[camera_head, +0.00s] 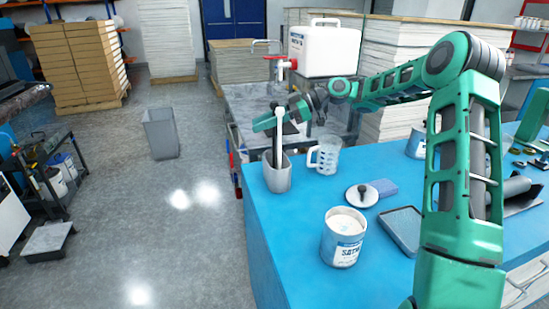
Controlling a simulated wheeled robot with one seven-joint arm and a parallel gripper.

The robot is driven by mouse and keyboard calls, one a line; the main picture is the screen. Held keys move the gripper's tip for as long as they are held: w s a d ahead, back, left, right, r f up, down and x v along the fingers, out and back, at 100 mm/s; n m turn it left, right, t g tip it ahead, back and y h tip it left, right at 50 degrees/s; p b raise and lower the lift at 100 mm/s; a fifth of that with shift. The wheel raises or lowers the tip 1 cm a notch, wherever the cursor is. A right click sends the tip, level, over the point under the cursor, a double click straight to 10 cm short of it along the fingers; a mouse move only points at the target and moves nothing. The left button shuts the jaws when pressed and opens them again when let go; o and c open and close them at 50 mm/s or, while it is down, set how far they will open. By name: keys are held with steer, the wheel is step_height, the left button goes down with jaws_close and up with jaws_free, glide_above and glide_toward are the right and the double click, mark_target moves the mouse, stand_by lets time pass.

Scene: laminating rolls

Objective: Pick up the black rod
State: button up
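A slim rod (279,146) stands upright in a grey cup (277,178) at the far left corner of the blue table. Its lit side looks pale grey; a dark part shows beside it, and its lower end is hidden in the cup. My gripper (276,122), at the end of my green arm, is at the rod's upper part, above the cup's rim. The fingers are small and overlap the rod in this view, so I cannot tell whether they touch it or are closed.
A clear measuring jug (325,157) stands right of the cup. A sink with a white canister (324,50) is behind.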

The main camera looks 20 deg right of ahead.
jaws_close()
steer(key=shift+r, duration=0.15)
